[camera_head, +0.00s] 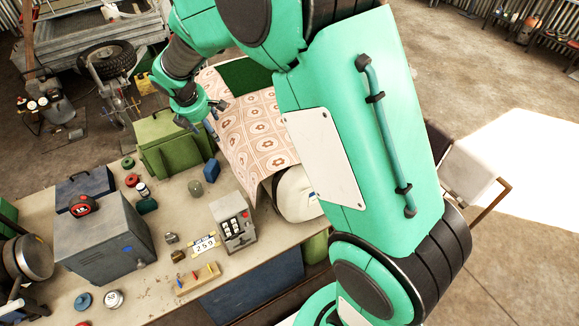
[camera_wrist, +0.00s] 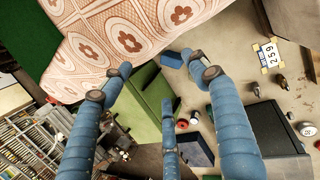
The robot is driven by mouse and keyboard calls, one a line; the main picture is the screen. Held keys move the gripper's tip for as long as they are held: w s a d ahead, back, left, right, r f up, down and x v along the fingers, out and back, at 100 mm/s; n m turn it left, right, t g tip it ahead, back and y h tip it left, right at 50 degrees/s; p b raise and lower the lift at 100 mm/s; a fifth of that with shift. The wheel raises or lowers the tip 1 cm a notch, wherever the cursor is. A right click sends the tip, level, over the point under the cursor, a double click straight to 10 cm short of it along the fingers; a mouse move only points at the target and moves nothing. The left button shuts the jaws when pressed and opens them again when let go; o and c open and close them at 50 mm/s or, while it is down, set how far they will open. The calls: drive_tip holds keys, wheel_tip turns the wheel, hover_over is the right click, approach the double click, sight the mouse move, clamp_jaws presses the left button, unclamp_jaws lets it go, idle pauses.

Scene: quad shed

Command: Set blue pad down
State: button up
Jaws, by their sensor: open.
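A small dark blue block (camera_head: 211,171), the only pad-like blue thing I can make out, stands on the workbench (camera_head: 160,292) beside the green metal box (camera_head: 168,147). It also shows in the wrist view (camera_wrist: 172,58), partly cut off by the patterned cloth. My gripper (camera_head: 208,118) is above the far end of the bench, near the cloth and the green box. In the wrist view its blue fingers (camera_wrist: 163,80) are spread apart, with nothing held between them. The blue block is apart from the fingers.
The patterned cloth (camera_head: 255,130) hangs close beside my gripper. A grey cabinet (camera_head: 105,240), a number-lock box (camera_head: 233,222), a number plate (camera_head: 205,245) and small jars crowd the bench. A strip of bare bench lies near the front middle. A trailer (camera_head: 95,40) stands behind.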

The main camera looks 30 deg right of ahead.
drive_tip(key=s+d+r+m, duration=0.4)
drive_tip(key=s+r+m, duration=0.2)
drive_tip(key=s+r, duration=0.5)
drive_tip(key=s+r+m+y, duration=0.1)
drive_tip(key=s+m, duration=0.3)
drive_tip(key=s, duration=0.6)
drive_tip(key=s+d+r+m+t, duration=0.1)
drive_tip(key=s+r+m, duration=0.3)
drive_tip(key=s, duration=0.6)
drive_tip(key=s+d+r+m+t+y, duration=0.1)
drive_tip(key=s+m, duration=0.4)
drive_tip(key=s, duration=0.5)
drive_tip(key=shift+s+d+r+y, duration=0.2)
drive_tip(key=shift+s+r+y, duration=0.15)
drive_tip(key=shift+r, duration=0.4)
drive_tip(key=shift+f, duration=0.15)
wheel_tip(320, 180, down, 7)
drive_tip(key=b, duration=0.7)
drive_tip(key=shift+f+b, duration=0.2)
drive_tip(key=shift+b, duration=0.2)
